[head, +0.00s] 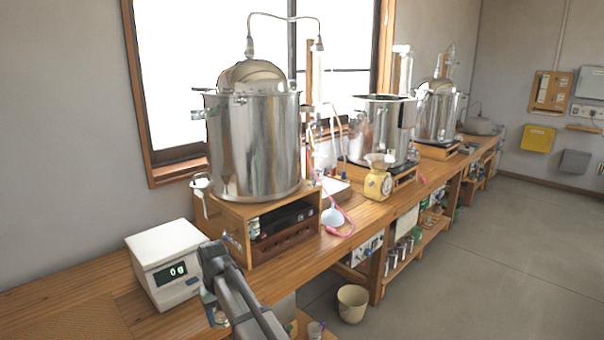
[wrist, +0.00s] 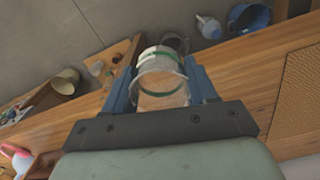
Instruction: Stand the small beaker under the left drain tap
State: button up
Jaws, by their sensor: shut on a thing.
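My gripper (wrist: 163,78) is shut on a clear small beaker (wrist: 160,88) with green bands, seen between the two blue fingers in the wrist view. In the head view my gripper (head: 213,304) is low, beside the front of the white scale, with the beaker mostly hidden or too small to make out. The left drain tap (head: 201,183) sticks out low on the left side of the large steel pot (head: 252,145). The pot stands on a wooden stand (head: 240,222). My gripper is below and in front of the tap, apart from it.
A white scale (head: 165,250) with a lit display stands left of the stand, close to my gripper. A blue-white funnel (head: 333,215) and pink tubing lie right of the stand. The wooden bench (head: 60,295) is bare at the left. A bin (head: 352,303) stands on the floor.

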jog(key=s+d+f+m, duration=0.1)
jog(key=s+d, duration=0.1)
jog(key=d, duration=0.6)
jog(key=s+d+f+m, duration=0.1)
jog(key=s+d+f, duration=0.1)
jog(key=d, duration=0.7)
jog(key=s+d+f+m, duration=0.1)
jog(key=s+d+f, duration=0.1)
jog(key=d, duration=0.6)
jog(key=shift+s+d+m, duration=0.2)
jog(key=shift+s+m, duration=0.05)
jog(key=shift+m, duration=0.05)
jog(key=d+f+m, duration=0.1)
jog(key=d+m, duration=0.2)
jog(key=d, duration=1.1)
jog(key=shift+d+f, duration=0.15)
jog(key=shift+f, duration=0.15)
jog(key=shift+s, duration=0.1)
